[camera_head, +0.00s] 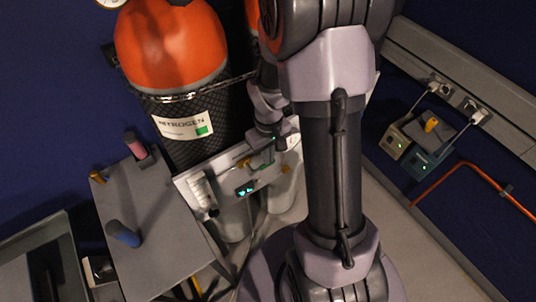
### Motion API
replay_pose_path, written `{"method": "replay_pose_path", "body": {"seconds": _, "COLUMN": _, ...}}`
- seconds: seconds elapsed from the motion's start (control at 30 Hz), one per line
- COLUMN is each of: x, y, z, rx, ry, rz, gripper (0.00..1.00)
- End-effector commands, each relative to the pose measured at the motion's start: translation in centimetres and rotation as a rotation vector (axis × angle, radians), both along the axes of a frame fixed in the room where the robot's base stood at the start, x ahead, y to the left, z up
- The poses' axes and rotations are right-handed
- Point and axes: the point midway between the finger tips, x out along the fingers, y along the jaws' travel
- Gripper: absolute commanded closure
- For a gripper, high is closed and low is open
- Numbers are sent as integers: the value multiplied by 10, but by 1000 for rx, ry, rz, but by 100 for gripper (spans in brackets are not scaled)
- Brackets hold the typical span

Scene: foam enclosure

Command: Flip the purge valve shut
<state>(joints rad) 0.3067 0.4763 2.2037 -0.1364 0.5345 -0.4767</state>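A pale panel (228,179) stands in front of the gas cylinder, left of my arm. It carries brass-coloured fittings (243,163), a small lit display (246,190) and a white ribbed part (200,190). I cannot clearly make out which fitting is the purge valve, or how its handle is turned. My gripper (264,147) is at the panel's upper part, close to the brass fittings. It looks small and dark here, and I cannot tell whether it touches anything or how its fingers stand. My own arm covers the area to the right.
An orange-topped nitrogen cylinder (170,45) stands behind the panel. A grey table (155,225) at left holds a blue cylindrical object (122,234) and a pink one (135,145). Two small boxes with green lights (398,144) and an orange pipe (450,178) are at right.

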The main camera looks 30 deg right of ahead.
Motion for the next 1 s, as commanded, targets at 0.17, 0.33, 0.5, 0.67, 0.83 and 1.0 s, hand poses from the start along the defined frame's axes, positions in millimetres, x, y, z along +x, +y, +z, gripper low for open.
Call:
{"method": "replay_pose_path", "body": {"seconds": 0.17, "x": 0, "y": -1, "z": -2, "rx": 0, "ry": 0, "rz": 0, "gripper": 100}}
{"method": "replay_pose_path", "body": {"seconds": 0.33, "x": 0, "y": -3, "z": -6, "rx": 0, "ry": 0, "rz": 0, "gripper": 100}}
{"method": "replay_pose_path", "body": {"seconds": 0.5, "x": 0, "y": -6, "z": -13, "rx": 0, "ry": 1, "rz": -1, "gripper": 100}}
{"method": "replay_pose_path", "body": {"seconds": 0.67, "x": 0, "y": -9, "z": -23, "rx": 1, "ry": 2, "rz": -1, "gripper": 100}}
{"method": "replay_pose_path", "body": {"seconds": 0.83, "x": 0, "y": -11, "z": -34, "rx": 0, "ry": 1, "rz": 0, "gripper": 100}}
{"method": "replay_pose_path", "body": {"seconds": 1.0, "x": 0, "y": -11, "z": -45, "rx": 0, "ry": 1, "rz": 0, "gripper": 100}}
